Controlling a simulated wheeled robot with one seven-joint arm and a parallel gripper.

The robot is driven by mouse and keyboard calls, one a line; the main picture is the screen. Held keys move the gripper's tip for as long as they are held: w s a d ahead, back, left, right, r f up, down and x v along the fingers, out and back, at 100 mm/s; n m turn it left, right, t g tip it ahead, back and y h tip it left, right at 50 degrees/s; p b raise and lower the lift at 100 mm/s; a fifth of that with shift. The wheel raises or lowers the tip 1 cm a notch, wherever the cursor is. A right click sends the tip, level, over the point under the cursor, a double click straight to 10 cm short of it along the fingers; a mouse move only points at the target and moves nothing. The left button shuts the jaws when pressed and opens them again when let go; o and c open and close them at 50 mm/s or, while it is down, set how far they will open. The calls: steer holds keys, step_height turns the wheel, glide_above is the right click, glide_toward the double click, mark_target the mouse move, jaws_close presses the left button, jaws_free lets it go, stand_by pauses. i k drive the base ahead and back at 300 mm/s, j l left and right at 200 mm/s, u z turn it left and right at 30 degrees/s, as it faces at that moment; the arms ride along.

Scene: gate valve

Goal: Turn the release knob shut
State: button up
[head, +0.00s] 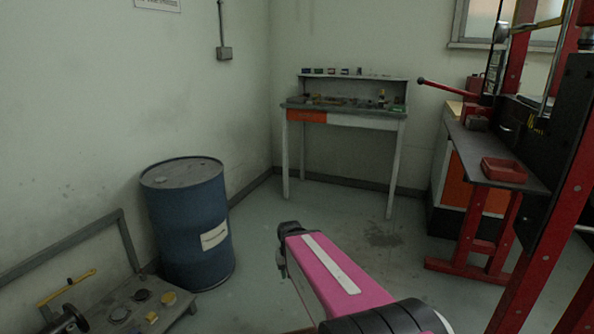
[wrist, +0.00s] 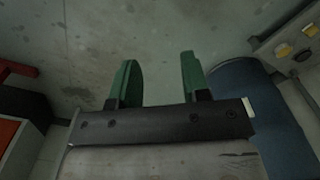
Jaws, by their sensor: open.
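My gripper (wrist: 158,82) shows in the wrist view with its two green fingers apart and nothing between them. It is over bare floor, away from the press and the bench. I cannot make out the release knob for certain. A red hand pump (head: 477,112) with a long red lever (head: 441,89) sits beside the tall red press frame (head: 567,215) at the right; any knob on it is too small to tell.
A blue drum (head: 188,225), also in the wrist view (wrist: 248,115), stands at the left. A low grey bench (head: 115,303) with yellow and dark fittings is at lower left. A workbench (head: 345,112) stands at the back. A red tray (head: 504,170) lies by the press. The middle floor is clear.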

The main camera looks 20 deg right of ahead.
mark_target(480, 110)
steer(key=k+z, duration=0.1)
steer(key=z, duration=1.65)
steer(key=i+j, duration=0.45)
steer(key=j, duration=0.3)
steer(key=i+j+z, duration=0.1)
steer(key=i+j, duration=0.4)
steer(key=j, duration=0.25)
